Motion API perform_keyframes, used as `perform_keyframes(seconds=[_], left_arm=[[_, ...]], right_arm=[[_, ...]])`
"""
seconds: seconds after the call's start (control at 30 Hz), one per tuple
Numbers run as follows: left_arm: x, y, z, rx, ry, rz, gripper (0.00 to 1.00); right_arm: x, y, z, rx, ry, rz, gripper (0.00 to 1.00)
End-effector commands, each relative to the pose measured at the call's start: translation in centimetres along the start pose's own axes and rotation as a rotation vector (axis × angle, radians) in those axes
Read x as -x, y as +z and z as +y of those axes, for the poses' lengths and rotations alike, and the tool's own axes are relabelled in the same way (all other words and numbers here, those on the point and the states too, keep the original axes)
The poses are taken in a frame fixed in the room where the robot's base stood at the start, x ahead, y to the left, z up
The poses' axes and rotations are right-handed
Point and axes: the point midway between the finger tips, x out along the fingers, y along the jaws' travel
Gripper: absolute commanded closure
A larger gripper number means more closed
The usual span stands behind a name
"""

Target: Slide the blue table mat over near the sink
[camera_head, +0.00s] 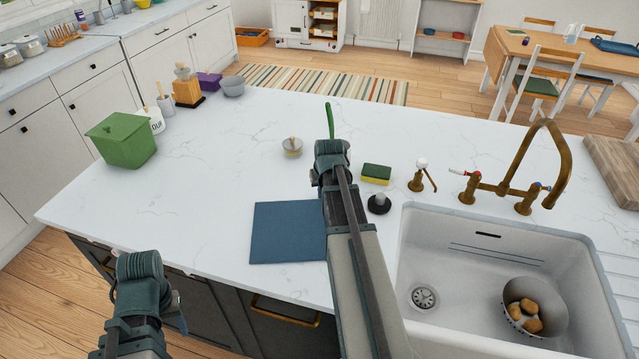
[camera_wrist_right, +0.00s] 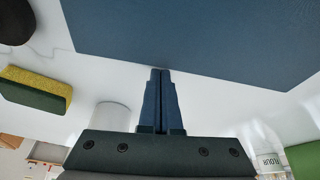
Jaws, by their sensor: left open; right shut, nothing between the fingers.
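The blue table mat (camera_head: 287,232) lies flat on the white counter, left of the sink (camera_head: 492,237). My right forearm covers its right edge in the head view. The mat also fills the top of the right wrist view (camera_wrist_right: 200,35). My right gripper (camera_wrist_right: 160,73) is shut and empty, its fingertips at the mat's edge in that view; I cannot tell whether they touch it. Its fingers are hidden in the head view. My left gripper (camera_head: 174,312) is low at the bottom left, in front of the counter, away from the mat and mostly hidden by its wrist.
A green box (camera_head: 123,140) stands left. The counter left of the mat is clear.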

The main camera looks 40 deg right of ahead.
Motion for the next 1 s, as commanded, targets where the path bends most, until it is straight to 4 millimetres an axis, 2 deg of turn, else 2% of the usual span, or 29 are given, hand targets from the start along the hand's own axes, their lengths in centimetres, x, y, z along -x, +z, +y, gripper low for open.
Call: perform_keyframes(seconds=[0.03,0.1,0.47,0.67,0.9,0.93,1.0], left_arm=[[0.0,0.0,0.0,0.000,0.000,0.000,0.50],[0.0,0.0,0.0,0.000,0.000,0.000,0.50],[0.0,0.0,0.0,0.000,0.000,0.000,0.50],[0.0,0.0,0.0,0.000,0.000,0.000,0.50],[0.1,0.0,0.0,0.000,0.000,0.000,0.50],[1.2,0.1,-0.1,0.000,0.000,0.000,0.50],[2.4,0.1,-0.2,0.000,0.000,0.000,0.50]], right_arm=[[0.5,1.4,0.0,0.000,0.000,0.000,1.00],[0.7,1.9,0.0,0.000,0.000,0.000,1.00],[0.6,1.6,0.0,0.000,0.000,0.000,1.00],[0.2,0.6,-0.1,0.001,0.000,0.000,1.00],[-0.8,-2.6,-0.7,0.003,-0.001,0.000,1.00],[0.5,-2.2,-0.7,0.003,-0.001,-0.001,1.00],[1.8,-2.1,-0.7,0.002,-0.001,-0.001,1.00]])
